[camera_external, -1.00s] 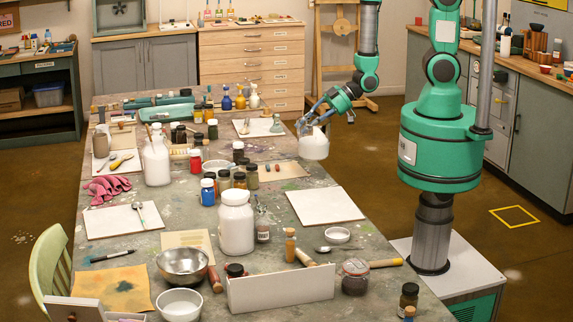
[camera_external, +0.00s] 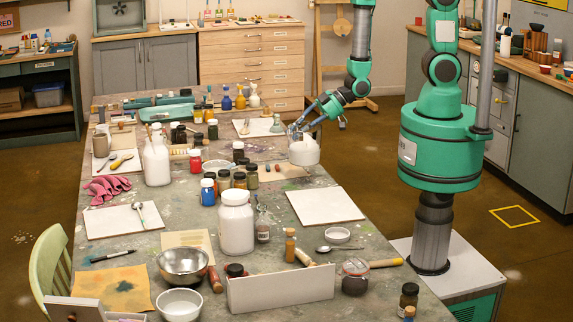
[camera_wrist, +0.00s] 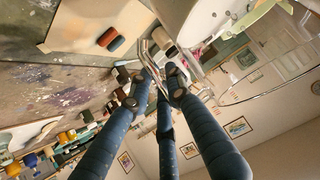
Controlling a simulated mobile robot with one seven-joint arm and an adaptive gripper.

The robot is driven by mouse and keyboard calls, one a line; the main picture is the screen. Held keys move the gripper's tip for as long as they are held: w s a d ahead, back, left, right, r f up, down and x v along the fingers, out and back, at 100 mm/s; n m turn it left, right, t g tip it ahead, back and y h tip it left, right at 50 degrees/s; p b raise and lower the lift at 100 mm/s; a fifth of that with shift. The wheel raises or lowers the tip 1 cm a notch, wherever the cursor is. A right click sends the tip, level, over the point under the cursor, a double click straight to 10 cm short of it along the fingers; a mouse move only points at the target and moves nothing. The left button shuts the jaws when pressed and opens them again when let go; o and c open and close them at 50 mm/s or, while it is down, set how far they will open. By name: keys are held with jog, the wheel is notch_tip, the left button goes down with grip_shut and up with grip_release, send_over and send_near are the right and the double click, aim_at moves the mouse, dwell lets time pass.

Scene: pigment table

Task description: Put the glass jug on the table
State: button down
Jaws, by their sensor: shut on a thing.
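The glass jug (camera_external: 304,152), clear with white contents, is near the table's (camera_external: 290,215) right edge in the external view. It looks nearly upright. Whether its base touches the table cannot be told. My gripper (camera_external: 301,130) reaches down from the upper right and is shut on the jug at its upper left side. In the wrist view my gripper (camera_wrist: 160,82) has its dark blue fingers close together at the curved glass handle. The jug's clear body and white contents (camera_wrist: 207,22) fill the upper right there.
A tan sheet with two small pigment sticks (camera_external: 273,170) lies left of the jug. A white board (camera_external: 325,206) lies in front of it. A small glass flask (camera_external: 277,124) stands behind it. Several jars crowd the table further left.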

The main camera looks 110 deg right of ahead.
jog(key=w+a+f, duration=0.4)
jog(key=w+a, duration=0.5)
jog(key=w, duration=0.1)
jog(key=shift+w+a+f, duration=0.1)
jog(key=shift+f, duration=0.05)
dwell(0.7)
dwell(0.6)
